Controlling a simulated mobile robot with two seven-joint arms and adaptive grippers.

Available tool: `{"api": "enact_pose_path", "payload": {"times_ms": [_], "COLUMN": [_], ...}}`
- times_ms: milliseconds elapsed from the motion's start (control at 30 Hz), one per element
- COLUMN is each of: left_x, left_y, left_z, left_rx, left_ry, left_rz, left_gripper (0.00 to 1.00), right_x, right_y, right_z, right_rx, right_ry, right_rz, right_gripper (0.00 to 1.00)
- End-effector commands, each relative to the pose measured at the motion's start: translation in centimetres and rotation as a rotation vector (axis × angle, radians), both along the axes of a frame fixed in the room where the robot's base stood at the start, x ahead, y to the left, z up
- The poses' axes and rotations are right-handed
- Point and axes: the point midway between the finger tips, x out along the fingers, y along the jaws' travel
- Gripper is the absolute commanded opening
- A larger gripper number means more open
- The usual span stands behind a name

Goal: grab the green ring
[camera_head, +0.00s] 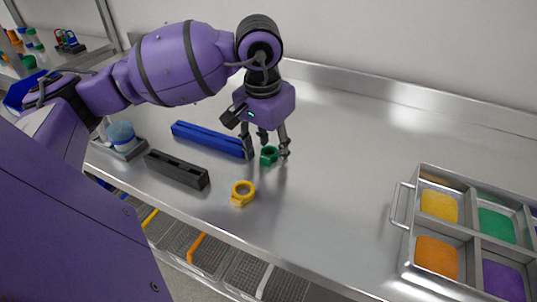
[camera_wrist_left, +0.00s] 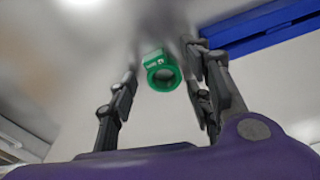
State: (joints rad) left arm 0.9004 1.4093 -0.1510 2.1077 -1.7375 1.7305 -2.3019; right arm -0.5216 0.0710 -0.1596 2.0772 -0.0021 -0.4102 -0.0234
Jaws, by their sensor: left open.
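The green ring (camera_head: 269,155) lies on the metal table in the head view, just below my left gripper (camera_head: 267,150). The gripper points down from above with its fingers apart on both sides of the ring. In the left wrist view the green ring (camera_wrist_left: 161,73) shows between the open fingers (camera_wrist_left: 165,100), with its flat tab toward the top. No finger visibly touches it. My right gripper is in neither view.
A blue bar (camera_head: 208,138) lies close to the left of the gripper. A black slotted block (camera_head: 176,169) and a yellow ring (camera_head: 243,193) lie nearer the front edge. A divided metal tray (camera_head: 403,207) stands at right. The table's middle right is clear.

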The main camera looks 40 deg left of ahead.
Motion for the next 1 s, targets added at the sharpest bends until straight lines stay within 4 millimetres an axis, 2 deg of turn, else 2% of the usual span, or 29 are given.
{"api": "enact_pose_path", "payload": {"times_ms": [233, 400, 500, 833, 1000], "left_x": [0.0, 0.0, 0.0, 0.0, 0.1], "left_y": [0.0, 0.0, 0.0, 0.0, 0.0], "left_z": [-0.1, -0.1, -0.1, 0.1, 1.4], "left_rx": [0.0, 0.0, 0.0, 0.0, 0.002], "left_ry": [-0.001, -0.001, -0.001, -0.002, -0.004], "left_rz": [0.0, 0.0, 0.0, 0.001, 0.001], "left_gripper": [0.45, 0.23, 0.13, 0.13, 0.13], "right_x": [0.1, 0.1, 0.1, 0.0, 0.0], "right_y": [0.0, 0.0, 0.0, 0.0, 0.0], "right_z": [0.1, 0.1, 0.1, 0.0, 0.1], "right_rx": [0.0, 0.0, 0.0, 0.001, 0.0], "right_ry": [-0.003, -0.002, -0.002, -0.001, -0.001], "right_rz": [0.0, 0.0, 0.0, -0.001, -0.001], "right_gripper": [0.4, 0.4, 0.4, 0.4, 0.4]}}
